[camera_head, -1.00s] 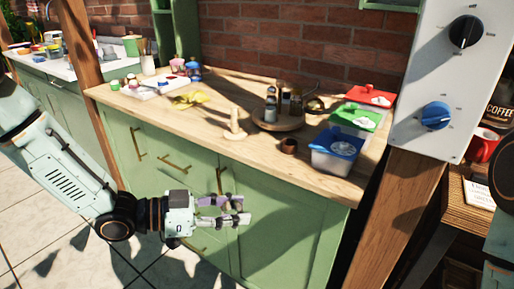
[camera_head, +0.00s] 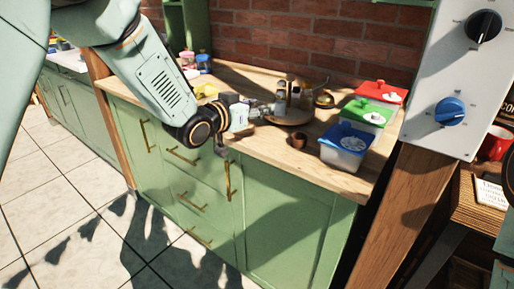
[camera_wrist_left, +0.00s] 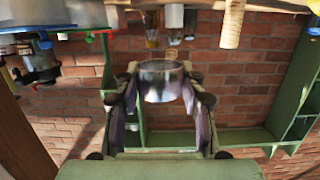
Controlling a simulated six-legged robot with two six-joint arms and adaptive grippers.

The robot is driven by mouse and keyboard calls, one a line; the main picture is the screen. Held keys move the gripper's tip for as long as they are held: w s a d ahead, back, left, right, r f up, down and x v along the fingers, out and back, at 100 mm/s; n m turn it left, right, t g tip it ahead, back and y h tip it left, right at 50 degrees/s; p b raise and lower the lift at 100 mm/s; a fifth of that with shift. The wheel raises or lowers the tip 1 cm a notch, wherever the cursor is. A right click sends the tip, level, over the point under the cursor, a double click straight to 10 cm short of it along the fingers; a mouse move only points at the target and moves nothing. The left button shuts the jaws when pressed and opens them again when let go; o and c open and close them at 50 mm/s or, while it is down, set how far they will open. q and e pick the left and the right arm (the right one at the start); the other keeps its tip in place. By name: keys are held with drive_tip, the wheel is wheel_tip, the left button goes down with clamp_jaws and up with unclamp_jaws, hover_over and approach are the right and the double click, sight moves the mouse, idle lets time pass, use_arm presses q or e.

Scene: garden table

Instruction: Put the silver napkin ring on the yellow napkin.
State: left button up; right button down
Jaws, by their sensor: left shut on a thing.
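My left gripper (camera_head: 266,110) is above the wooden counter, in front of the round tray. In the left wrist view, my left gripper (camera_wrist_left: 160,92) is shut on the silver napkin ring (camera_wrist_left: 160,82), a wide shiny band between the fingertips. In the head view the ring cannot be made out clearly. The yellow napkin (camera_head: 207,90) lies on the counter left of the gripper, partly hidden by my left forearm. My right gripper is out of view.
A round wooden tray (camera_head: 289,119) with bottles stands behind the gripper. A small brown bowl (camera_head: 299,141) and lidded tubs, blue (camera_head: 345,146), green (camera_head: 366,112) and red (camera_head: 382,91), are to the right. A pale wooden thing (camera_wrist_left: 232,24) shows in the wrist view.

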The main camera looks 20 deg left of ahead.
use_arm(q)
drive_tip(key=shift+d, duration=0.1)
drive_tip(key=b, duration=0.2)
hover_over(257, 148)
wheel_tip(257, 148, down, 6)
drive_tip(key=shift+w+r, duration=0.1)
wheel_tip(257, 148, down, 3)
drive_tip(key=shift+f, duration=0.45)
drive_tip(key=shift+f+b, duration=0.2)
drive_tip(key=shift+b, duration=0.15)
drive_tip(key=o, duration=0.9)
drive_tip(key=shift+f, duration=0.1)
drive_tip(key=shift+c, duration=0.2)
drive_tip(key=shift+o, duration=0.4)
